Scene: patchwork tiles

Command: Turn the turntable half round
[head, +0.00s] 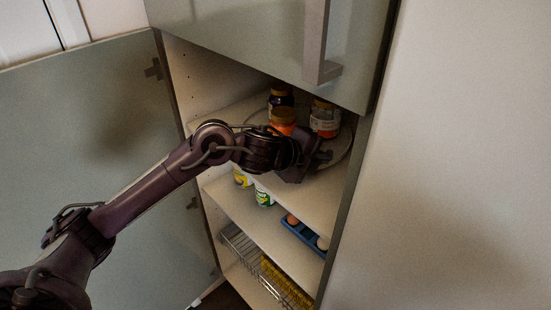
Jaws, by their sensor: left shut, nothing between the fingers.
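The turntable (342,158) is a pale round tray on the upper shelf inside the open cabinet. A dark jar (280,97), an orange-lidded jar (284,121) and a labelled orange jar (325,118) stand on it. My left arm reaches in from the left. My left gripper (322,158) is shut and empty at the turntable's front right part; whether it touches the rim I cannot tell. The arm hides the front left of the turntable. My right gripper is not in view.
The open door (100,130) stands at the left and an upper door (265,40) with a handle hangs above. Lower shelves hold cans (264,198), a blue egg tray (303,236) and a wire basket (240,245). A pale wall panel (460,150) bounds the right.

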